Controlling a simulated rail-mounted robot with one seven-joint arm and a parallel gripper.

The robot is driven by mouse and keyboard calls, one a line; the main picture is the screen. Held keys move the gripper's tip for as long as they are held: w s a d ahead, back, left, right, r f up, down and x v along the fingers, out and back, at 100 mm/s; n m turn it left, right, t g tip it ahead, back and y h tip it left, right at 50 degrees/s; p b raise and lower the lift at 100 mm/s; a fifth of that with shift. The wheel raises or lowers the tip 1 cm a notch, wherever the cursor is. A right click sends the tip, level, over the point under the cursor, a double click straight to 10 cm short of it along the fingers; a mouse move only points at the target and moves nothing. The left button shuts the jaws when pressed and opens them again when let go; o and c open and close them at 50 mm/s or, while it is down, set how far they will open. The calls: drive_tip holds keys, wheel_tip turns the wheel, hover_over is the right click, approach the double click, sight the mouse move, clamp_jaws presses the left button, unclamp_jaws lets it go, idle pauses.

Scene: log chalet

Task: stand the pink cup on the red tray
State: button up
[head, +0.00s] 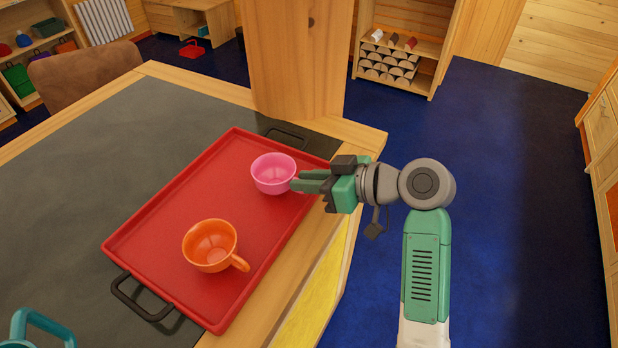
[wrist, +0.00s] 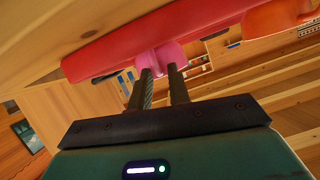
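The pink cup (head: 273,175) is upright over the far right part of the red tray (head: 190,200); I cannot tell whether its base touches the tray. My gripper (head: 299,184) reaches in from the right, its fingers at the cup's right side, where the handle is hidden. In the wrist view the two fingers (wrist: 160,62) stand close together with pink cup (wrist: 171,54) between and beyond their tips, so my gripper looks shut on it. The red tray's edge (wrist: 105,52) runs just beyond.
An orange cup (head: 210,246) stands on the tray's near part, and shows in the wrist view (wrist: 275,18). A teal mug (head: 40,326) is at the near left. A wooden post (head: 298,60) rises behind the tray. The grey tabletop (head: 90,175) left of the tray is clear.

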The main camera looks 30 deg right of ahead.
drive_tip(key=shift+o, duration=0.7)
drive_tip(key=shift+r, duration=0.25)
drive_tip(key=b+v, duration=0.1)
drive_tip(key=v, duration=1.1)
drive_tip(key=w+a+r+m+t+h, duration=0.1)
drive_tip(key=w+a+r+t+h, duration=0.15)
drive_tip(key=w+a, duration=0.45)
drive_tip(key=s+a+r+m+t+h, duration=0.1)
drive_tip(key=a+r+m+t+h, duration=0.3)
drive_tip(key=a+r, duration=0.8)
drive_tip(key=s+a+r+t+h, duration=0.2)
drive_tip(key=s+a+r+t, duration=0.7)
drive_tip(key=s, duration=0.3)
wheel_tip(320, 180, up, 13)
drive_tip(key=g+p, duration=0.1)
drive_tip(key=p, duration=1)
drive_tip(key=shift+a+y, duration=0.25)
drive_tip(key=shift+y, duration=0.2)
